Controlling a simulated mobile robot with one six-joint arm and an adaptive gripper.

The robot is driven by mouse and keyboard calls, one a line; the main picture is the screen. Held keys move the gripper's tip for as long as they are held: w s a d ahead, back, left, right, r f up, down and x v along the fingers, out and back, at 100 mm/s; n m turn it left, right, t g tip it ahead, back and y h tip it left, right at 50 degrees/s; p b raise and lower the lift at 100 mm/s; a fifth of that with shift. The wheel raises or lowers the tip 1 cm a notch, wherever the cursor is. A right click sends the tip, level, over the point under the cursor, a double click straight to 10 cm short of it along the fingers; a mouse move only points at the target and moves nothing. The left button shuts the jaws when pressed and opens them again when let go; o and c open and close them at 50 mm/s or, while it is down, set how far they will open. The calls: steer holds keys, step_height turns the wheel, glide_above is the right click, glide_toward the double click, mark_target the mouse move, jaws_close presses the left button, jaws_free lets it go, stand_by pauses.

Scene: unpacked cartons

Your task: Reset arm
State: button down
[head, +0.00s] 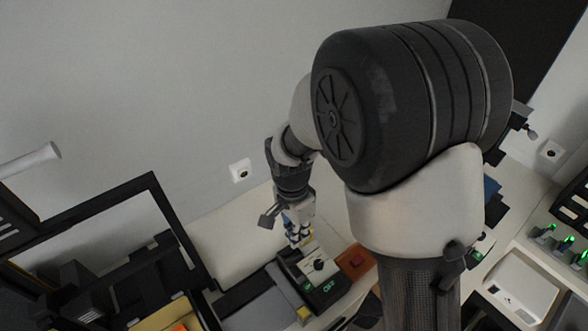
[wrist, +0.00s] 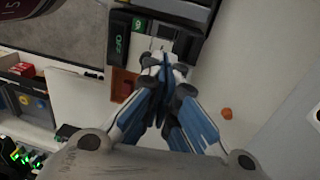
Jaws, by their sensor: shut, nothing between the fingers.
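My gripper (wrist: 163,75) shows in the wrist view with its blue and white fingers together and nothing between them. In the head view my gripper (head: 304,240) points down just above a dark and white device with a knob (head: 318,265) and green markings. In the wrist view the device (wrist: 120,42) lies just beyond the fingertips. I cannot tell whether the fingertips touch it. My arm's large dark joint covers much of the head view's right half.
A reddish-brown block (head: 355,262) sits beside the device and also shows in the wrist view (wrist: 124,83). A black frame (head: 180,225) stands at left. A white box (head: 520,287) and green-lit items (head: 562,242) are at right. The pale surface (wrist: 235,60) is mostly clear.

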steer(key=shift+r, duration=0.1)
steer(key=s+d+r+n+t+b, duration=0.4)
steer(key=s+d+r+n+b, duration=0.3)
steer(key=s+d+r+b, duration=0.15)
steer(key=s+d+n+t+b, duration=0.1)
steer(key=s+d+n+b, duration=0.1)
steer(key=s, duration=0.5)
steer(key=shift+s+d+r+n+t+y+b, duration=0.2)
steer(key=shift+d+n+t+y+b, duration=0.25)
steer(key=shift+n, duration=0.65)
steer(key=shift+a, duration=0.3)
